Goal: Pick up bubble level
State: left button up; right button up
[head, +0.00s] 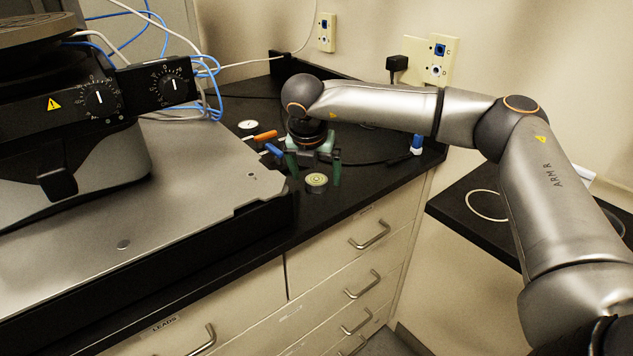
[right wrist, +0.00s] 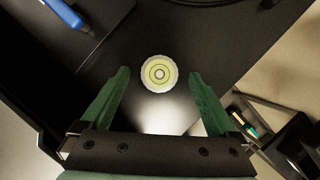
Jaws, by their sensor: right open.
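The bubble level (head: 317,181) is a small round disc with a pale rim and a yellow-green face, lying on the black countertop. In the right wrist view the bubble level (right wrist: 160,73) shows rings on its face and sits just beyond the fingertips, midway between their lines. My right gripper (head: 315,178) is open, with green fingers pointing down on either side of the level in the head view. In the right wrist view my right gripper (right wrist: 160,73) is empty, its fingers apart and not touching the level. My left gripper is not in view.
A large instrument with dials (head: 100,97) and a metal plate (head: 130,190) fills the left. An orange-handled tool (head: 265,136), a blue-handled tool (head: 273,150) and a white round gauge (head: 248,125) lie behind the gripper.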

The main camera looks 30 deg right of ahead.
jog(key=shift+w+d+f, duration=0.15)
jog(key=shift+f, duration=0.35)
jog(key=shift+r, duration=0.1)
jog(key=c, duration=1.5)
